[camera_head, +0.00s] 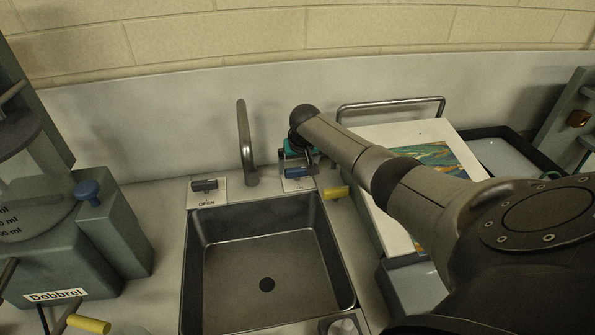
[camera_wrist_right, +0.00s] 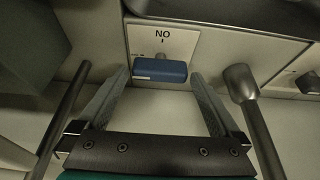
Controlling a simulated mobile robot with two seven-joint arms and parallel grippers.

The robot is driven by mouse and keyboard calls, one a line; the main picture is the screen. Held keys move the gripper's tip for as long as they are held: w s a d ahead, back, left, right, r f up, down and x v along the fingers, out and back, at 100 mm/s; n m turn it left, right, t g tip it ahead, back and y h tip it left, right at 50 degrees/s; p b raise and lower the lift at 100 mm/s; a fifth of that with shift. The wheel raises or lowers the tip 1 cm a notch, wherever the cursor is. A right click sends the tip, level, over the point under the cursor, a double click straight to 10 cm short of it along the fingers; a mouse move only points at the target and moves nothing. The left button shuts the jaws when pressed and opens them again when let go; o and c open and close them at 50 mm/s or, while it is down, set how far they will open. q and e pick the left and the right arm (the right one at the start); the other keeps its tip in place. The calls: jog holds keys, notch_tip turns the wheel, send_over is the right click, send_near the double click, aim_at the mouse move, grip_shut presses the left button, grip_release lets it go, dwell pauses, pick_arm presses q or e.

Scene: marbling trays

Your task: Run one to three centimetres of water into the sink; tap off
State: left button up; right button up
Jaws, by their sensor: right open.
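The grey metal sink (camera_head: 194,262) is in the middle of the head view. A blue lever (camera_head: 297,173) sits right of the spout. In the upside-down wrist view the blue lever (camera_wrist_right: 160,70) is on a white plate marked "NO", which is "ON" turned over. My right gripper (camera_head: 297,162) is open above it, fingers on either side, apart from it. My left gripper is out of view.
A dark lever (camera_head: 205,185) sits on a plate marked "OPEN" left of the spout. A marbled sheet (camera_head: 440,157) lies at the right, under my right arm. A metal rail (camera_head: 390,103) is behind it.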

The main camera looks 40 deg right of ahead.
jog(key=shift+w+d+f, duration=0.1)
jog(key=shift+w+f, duration=0.1)
jog(key=shift+f, duration=0.35)
jog(key=c, duration=1.1)
jog(key=shift+o, duration=0.2)
